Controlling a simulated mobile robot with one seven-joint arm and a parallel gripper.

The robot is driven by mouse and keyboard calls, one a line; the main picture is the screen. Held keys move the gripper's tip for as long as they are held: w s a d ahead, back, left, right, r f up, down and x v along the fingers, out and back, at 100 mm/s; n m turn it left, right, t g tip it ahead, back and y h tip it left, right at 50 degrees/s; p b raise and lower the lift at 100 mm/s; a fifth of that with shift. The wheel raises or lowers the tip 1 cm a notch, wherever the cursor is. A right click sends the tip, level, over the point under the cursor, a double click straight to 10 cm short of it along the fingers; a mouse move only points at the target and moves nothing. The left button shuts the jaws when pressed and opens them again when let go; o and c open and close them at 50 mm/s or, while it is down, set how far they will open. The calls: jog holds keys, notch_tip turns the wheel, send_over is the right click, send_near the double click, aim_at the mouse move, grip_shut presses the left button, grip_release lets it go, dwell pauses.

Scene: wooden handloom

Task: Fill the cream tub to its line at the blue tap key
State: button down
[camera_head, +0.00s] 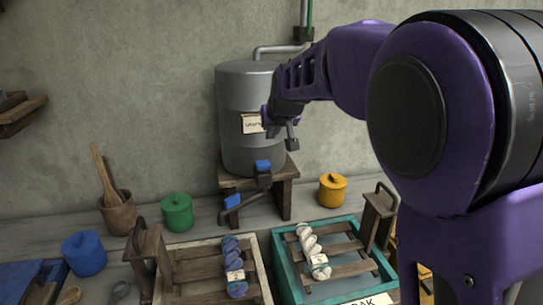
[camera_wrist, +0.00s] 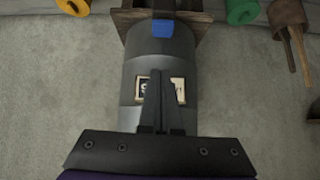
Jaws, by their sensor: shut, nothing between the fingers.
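The cream tub (camera_head: 263,272) stands on the bench with a wooden rack and a blue-violet skein (camera_head: 235,266) over it. Its water level and line cannot be made out. A grey metal tank (camera_head: 238,95) with a paper label stands behind on a wooden stand. A blue tap key (camera_head: 263,166) is at the tank's lower front; the blue key also shows in the wrist view (camera_wrist: 163,28). A second blue piece (camera_head: 232,201) is lower, on the spout above the bench. My gripper (camera_head: 292,144) is shut and empty, raised in front of the tank's label, above the key.
A teal tub (camera_head: 283,283) with a pale skein stands right of the cream one. The air above the tubs is clear.

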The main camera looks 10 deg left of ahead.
jog(key=shift+w+a+r, duration=0.1)
jog(key=shift+a+r, duration=0.05)
dwell(0.4)
send_over(264, 161)
jog(key=s+d, duration=0.1)
jog(key=s, duration=0.2)
jog(key=f, duration=0.7)
jog(key=shift+w+f, duration=0.1)
jog(key=shift+w, duration=0.1)
notch_tip(264, 161, down, 2)
jog(key=shift+f, duration=0.95)
jog(key=shift+f, duration=0.1)
